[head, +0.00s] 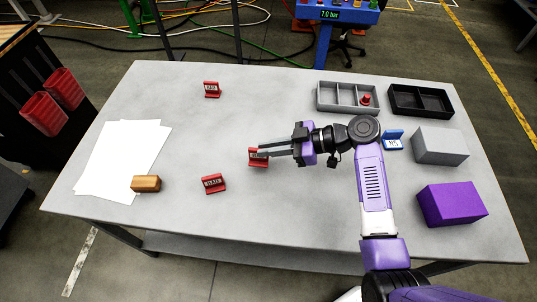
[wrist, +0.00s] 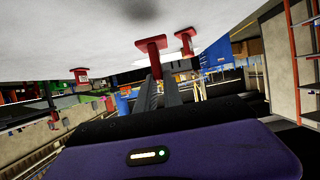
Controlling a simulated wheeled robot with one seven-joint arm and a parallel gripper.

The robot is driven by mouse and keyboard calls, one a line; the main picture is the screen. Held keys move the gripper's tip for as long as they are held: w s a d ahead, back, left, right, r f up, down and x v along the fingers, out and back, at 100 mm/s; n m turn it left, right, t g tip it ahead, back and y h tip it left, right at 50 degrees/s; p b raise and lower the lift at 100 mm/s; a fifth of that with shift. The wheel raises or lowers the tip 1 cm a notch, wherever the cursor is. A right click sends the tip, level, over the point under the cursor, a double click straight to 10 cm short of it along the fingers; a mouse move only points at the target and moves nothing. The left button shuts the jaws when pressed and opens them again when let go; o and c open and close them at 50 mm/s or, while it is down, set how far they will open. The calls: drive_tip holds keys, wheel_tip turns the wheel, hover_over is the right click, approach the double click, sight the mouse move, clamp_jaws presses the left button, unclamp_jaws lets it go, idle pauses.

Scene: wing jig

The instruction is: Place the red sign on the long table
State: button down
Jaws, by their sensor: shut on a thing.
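My gripper (head: 264,151) is shut on a red sign (head: 257,161) with a dark label, over the middle of the long grey table (head: 290,215). The sign looks upright, at or very close to the tabletop; I cannot tell if its base touches. In the wrist view, which is upside down, this sign (wrist: 151,48) shows at the fingertips. A second red sign (head: 213,184) stands to its left and nearer me. A third red sign (head: 212,90) stands toward the far left edge. A blue sign (head: 393,141) stands right of my gripper.
White sheets (head: 120,150) and a wooden block (head: 146,184) lie at the left. A grey divided tray (head: 322,103) with a red piece, a black tray (head: 393,108), a grey box (head: 440,145) and a purple box (head: 452,203) fill the right. The table's front middle is clear.

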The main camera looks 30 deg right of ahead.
drive_tip(key=shift+f, duration=1.9)
drive_tip(key=shift+f, duration=0.15)
drive_tip(key=c, duration=1.5)
unclamp_jaws()
drive_tip(key=shift+r, duration=0.25)
drive_tip(key=b+v, duration=0.2)
drive_tip(key=v, duration=1)
drive_tip(key=shift+s+f, duration=0.1)
drive_tip(key=shift+f, duration=0.1)
